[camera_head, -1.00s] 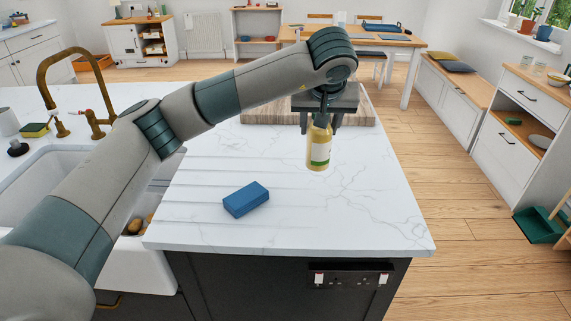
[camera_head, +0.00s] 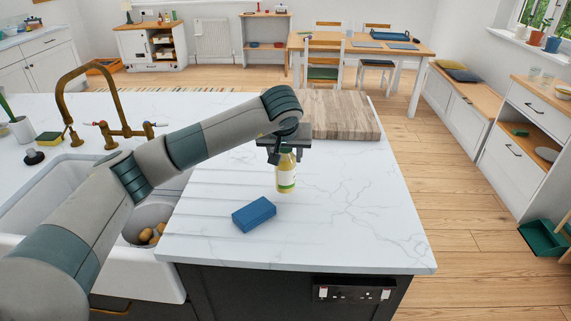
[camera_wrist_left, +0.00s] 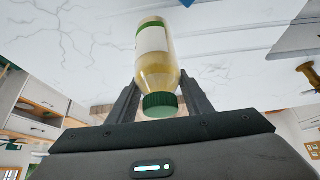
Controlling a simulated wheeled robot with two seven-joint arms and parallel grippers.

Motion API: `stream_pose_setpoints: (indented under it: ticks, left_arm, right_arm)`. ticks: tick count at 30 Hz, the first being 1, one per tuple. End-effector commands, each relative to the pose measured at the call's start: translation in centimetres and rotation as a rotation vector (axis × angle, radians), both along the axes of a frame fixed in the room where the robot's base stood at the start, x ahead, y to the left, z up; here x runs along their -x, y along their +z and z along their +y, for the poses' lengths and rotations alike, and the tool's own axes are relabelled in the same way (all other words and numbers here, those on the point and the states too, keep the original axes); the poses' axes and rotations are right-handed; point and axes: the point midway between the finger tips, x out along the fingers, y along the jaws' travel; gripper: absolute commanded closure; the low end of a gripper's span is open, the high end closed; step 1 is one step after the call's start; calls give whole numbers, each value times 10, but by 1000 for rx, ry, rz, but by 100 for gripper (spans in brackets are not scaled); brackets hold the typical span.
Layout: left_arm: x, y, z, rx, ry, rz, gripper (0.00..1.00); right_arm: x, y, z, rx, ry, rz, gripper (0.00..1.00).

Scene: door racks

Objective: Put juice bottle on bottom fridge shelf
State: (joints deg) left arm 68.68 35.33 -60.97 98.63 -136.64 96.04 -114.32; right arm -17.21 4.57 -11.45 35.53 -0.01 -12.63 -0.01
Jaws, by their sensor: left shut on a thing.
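The juice bottle (camera_head: 286,174) is yellowish with a white and green label and a green cap. My left gripper (camera_head: 280,155) is shut on it near the cap end, and the bottle hangs roughly upright over the white marble worktop (camera_head: 345,225). Any gap beneath it is hard to judge. In the left wrist view the bottle (camera_wrist_left: 155,62) stands between the two dark fingers of my left gripper (camera_wrist_left: 161,88), cap towards the palm. My right gripper is not in view. No fridge or fridge shelf shows.
A blue block (camera_head: 254,213) lies on the worktop just front-left of the bottle. A wooden board (camera_head: 340,113) lies behind. The sink (camera_head: 140,225) and brass tap (camera_head: 62,95) are at left. Open wooden floor (camera_head: 470,225) lies right of the worktop.

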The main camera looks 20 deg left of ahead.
Motion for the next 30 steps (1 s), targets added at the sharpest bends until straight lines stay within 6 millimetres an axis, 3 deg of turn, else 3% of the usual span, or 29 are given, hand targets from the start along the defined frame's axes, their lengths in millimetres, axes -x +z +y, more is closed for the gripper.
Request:
stream_pose_setpoints:
  ticks: [11,22,30]
  left_arm:
    - [0,-2,0,1,-1,0,88]
    - [0,-35,0,1,1,2,88]
    - [0,-40,0,1,0,-2,88]
  right_arm:
    - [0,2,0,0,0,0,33]
    - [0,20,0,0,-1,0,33]
    - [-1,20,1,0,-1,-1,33]
